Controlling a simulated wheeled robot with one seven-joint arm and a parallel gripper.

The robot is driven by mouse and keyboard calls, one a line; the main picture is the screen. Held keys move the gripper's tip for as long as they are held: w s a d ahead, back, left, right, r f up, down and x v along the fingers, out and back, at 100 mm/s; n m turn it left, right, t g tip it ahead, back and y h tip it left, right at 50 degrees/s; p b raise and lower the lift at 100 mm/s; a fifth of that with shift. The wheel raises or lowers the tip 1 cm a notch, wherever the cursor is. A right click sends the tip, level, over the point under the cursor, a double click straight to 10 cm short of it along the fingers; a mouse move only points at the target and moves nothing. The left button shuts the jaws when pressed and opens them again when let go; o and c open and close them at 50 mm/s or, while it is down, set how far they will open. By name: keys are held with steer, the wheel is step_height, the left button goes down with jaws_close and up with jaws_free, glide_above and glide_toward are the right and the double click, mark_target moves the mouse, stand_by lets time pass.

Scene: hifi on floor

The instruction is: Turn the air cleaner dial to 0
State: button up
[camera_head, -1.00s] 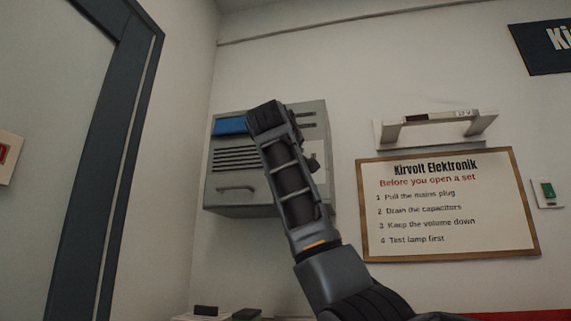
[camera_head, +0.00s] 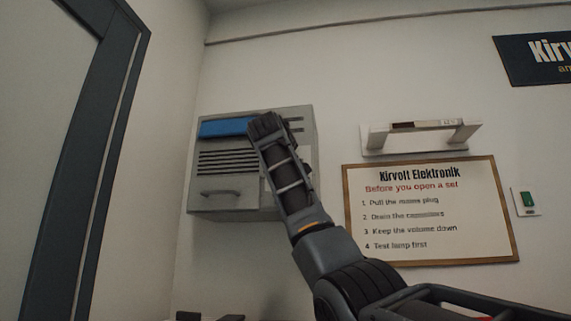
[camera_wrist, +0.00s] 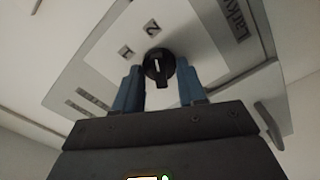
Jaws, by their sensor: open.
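The air cleaner (camera_head: 228,214) is a grey wall box with a blue strip, dark slots and a handle on its front. My arm covers its right part in the head view, and the dial is hidden there. In the wrist view, the black round dial (camera_wrist: 158,66) with a pale mark sits on a light panel, with labels 1 and 2 near it. A 0 label is not readable. My gripper (camera_wrist: 158,70) is open, its two blue fingers on either side of the dial in the picture. I cannot tell whether they touch it.
A framed notice board (camera_head: 432,212) hangs right of the air cleaner, with a white lamp fixture (camera_head: 420,135) above it and a green switch (camera_head: 527,199) beyond. A dark door frame (camera_head: 85,170) stands at the left. Dark items show at the bottom edge.

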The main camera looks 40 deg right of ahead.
jaws_close()
stand_by(0.3)
